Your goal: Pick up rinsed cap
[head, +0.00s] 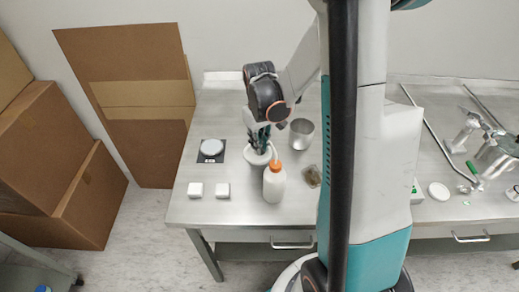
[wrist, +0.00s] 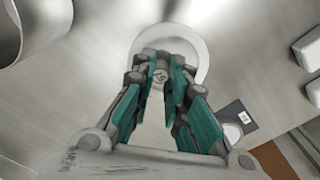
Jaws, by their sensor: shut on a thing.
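My gripper (head: 260,141) points down over a round white dish (head: 259,157) on the steel table. In the wrist view my gripper (wrist: 164,72) has its teal-sided fingers closed on a small round grey piece with a faint marking, which I take for the cap (wrist: 160,76). The white dish (wrist: 200,50) shows behind the fingertips. I cannot tell whether the cap touches the dish. The cap is hidden in the head view.
A white bottle with an orange top (head: 274,186) stands close in front of the dish. A metal cup (head: 302,134) is behind right. A scale (head: 211,150) and two small white boxes (head: 195,190) are left. Cardboard boxes (head: 55,150) stand beyond the table's left edge.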

